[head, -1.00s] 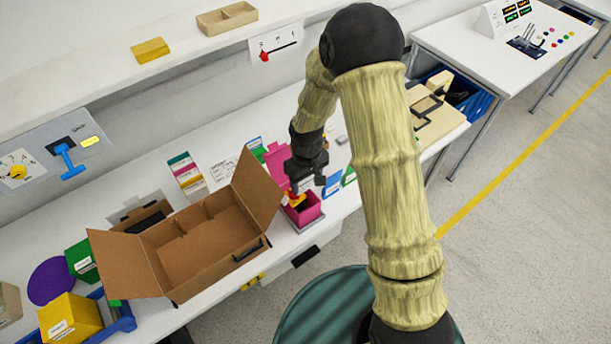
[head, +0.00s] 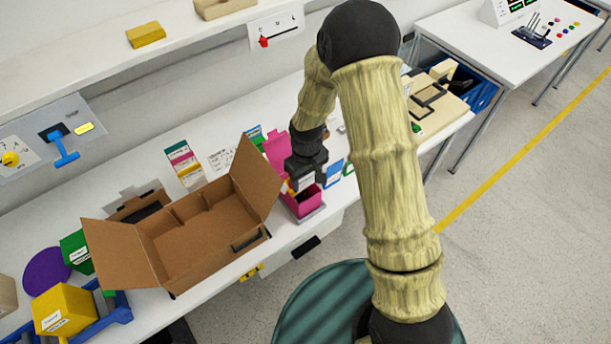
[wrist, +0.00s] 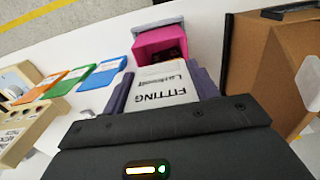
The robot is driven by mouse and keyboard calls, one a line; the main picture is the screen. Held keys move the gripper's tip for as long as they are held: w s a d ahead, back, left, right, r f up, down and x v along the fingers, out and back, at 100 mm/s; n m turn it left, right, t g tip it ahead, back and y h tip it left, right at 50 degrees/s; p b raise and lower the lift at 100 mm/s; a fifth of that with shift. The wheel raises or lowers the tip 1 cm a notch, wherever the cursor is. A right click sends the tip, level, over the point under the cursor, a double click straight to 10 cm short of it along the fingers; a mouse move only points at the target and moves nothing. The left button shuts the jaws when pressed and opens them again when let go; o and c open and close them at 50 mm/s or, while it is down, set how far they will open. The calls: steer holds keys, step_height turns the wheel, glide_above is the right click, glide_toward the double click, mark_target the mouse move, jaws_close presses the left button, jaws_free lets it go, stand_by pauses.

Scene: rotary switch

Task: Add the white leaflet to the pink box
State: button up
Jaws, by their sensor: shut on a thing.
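My gripper (wrist: 166,88) is shut on the white leaflet (wrist: 168,80), which has "FITTING Leaflet" printed on it. In the head view my gripper (head: 304,184) is right above the pink box (head: 303,204), with only a little white of the leaflet showing. The pink box also shows in the wrist view (wrist: 143,43), open and just beyond the leaflet's far edge, with dark contents inside. I cannot tell whether the leaflet's edge is within its opening. The pink lid (head: 277,149) stands up at the back.
A large open cardboard box (head: 190,240) stands just left of the pink box, its right flap close to my gripper. A wooden tray (head: 436,100) is farther right on the table.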

mark_target(306, 185)
steer(key=shift+a+f+b, duration=0.1)
steer(key=shift+f+b, duration=1.1)
steer(key=shift+f, duration=0.8)
steer(key=o, duration=1)
steer(key=shift+r+p, duration=3)
steer(key=shift+r, duration=1.1)
